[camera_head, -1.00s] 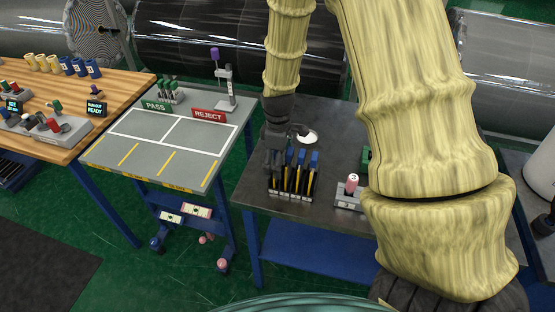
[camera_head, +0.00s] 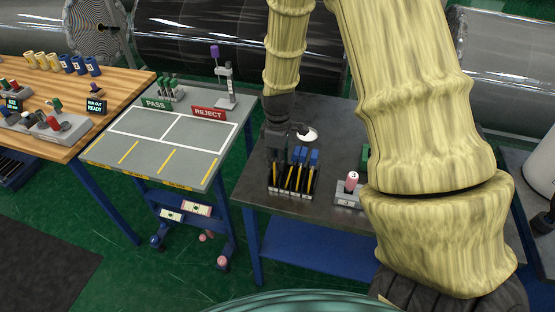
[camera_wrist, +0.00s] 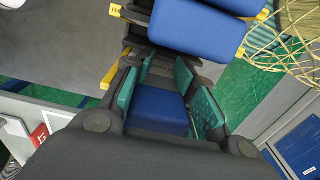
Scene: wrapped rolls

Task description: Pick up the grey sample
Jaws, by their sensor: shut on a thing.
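My gripper (camera_head: 277,165) is at the left end of a dark rack (camera_head: 290,195) on the grey table. In the wrist view its teal finger pads (camera_wrist: 165,98) are closed on the sides of a blue-topped item (camera_wrist: 158,112). The rack holds several upright items with blue tops (camera_head: 314,157) and yellow-and-black bodies. Other blue tops (camera_wrist: 195,28) show just beyond the fingers in the wrist view. The lower part of the held item is hidden, and I cannot tell whether it is clear of the rack. I cannot pick out a grey sample for certain.
A pink roll (camera_head: 352,180) stands in a grey holder right of the rack. A white round dish (camera_head: 307,135) lies behind the rack. The grey table with PASS (camera_head: 156,104) and REJECT (camera_head: 209,114) signs stands to the left, its marked surface mostly clear.

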